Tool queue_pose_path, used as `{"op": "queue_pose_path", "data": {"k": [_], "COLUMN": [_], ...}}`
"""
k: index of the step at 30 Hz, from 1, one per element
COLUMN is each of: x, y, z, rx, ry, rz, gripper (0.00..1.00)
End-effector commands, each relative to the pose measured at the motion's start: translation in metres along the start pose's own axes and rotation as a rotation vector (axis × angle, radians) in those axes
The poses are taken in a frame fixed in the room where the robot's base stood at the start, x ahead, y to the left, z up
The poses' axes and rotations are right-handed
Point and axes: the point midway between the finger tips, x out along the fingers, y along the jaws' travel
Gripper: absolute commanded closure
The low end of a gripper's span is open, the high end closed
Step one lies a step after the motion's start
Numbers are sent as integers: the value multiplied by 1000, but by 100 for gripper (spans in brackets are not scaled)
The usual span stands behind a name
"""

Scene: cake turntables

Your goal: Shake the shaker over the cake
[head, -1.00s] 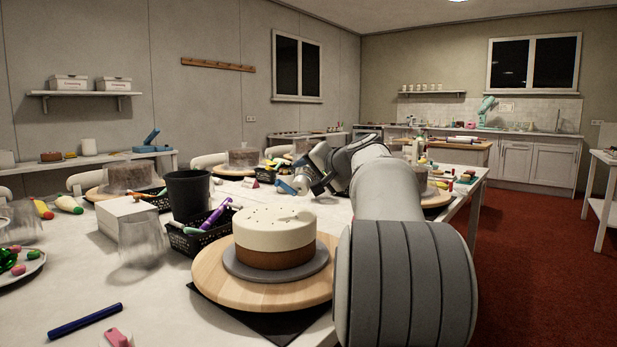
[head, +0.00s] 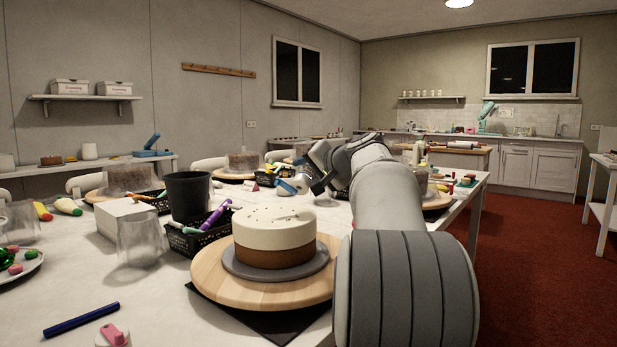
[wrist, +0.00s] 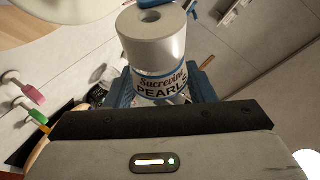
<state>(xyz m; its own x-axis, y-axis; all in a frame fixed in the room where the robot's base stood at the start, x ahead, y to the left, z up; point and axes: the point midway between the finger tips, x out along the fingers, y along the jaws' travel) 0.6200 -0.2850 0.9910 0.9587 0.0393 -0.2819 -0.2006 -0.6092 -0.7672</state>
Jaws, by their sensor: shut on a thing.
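A shaker (wrist: 155,60) with a white body and a label reading "PEARLS" fills the middle of the wrist view, a round hole in its end facing up the picture. The blue fingers of my gripper (wrist: 163,92) are shut around it. In the head view my gripper (head: 297,184) is small, beyond the near cake, with the pale shaker (head: 285,188) at its tip. The near cake (head: 275,235) has a white upper part, a brown lower part and small dark specks on top. It stands on a grey board on a wooden turntable (head: 215,275). The shaker's exact tilt is hard to tell.
A black cup (head: 187,193), a black basket (head: 185,240) of tools and a clear tumbler (head: 138,243) stand left of the near cake. A blue stick (head: 80,320) lies at the front left. Other cakes on turntables (head: 235,173) stand farther back.

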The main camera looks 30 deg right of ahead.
Motion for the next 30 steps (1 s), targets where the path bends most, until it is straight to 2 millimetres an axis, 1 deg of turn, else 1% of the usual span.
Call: {"op": "queue_pose_path", "data": {"k": [16, 20, 24, 30], "x": [-2, 1, 0, -3], "y": [-3, -4, 0, -4], "z": [-1, -10, 0, 0], "rx": [-26, -25, -25, -58], "ry": [18, 18, 18, 40], "rz": [-11, -10, -12, -25], "gripper": [78, 78, 78, 78]}}
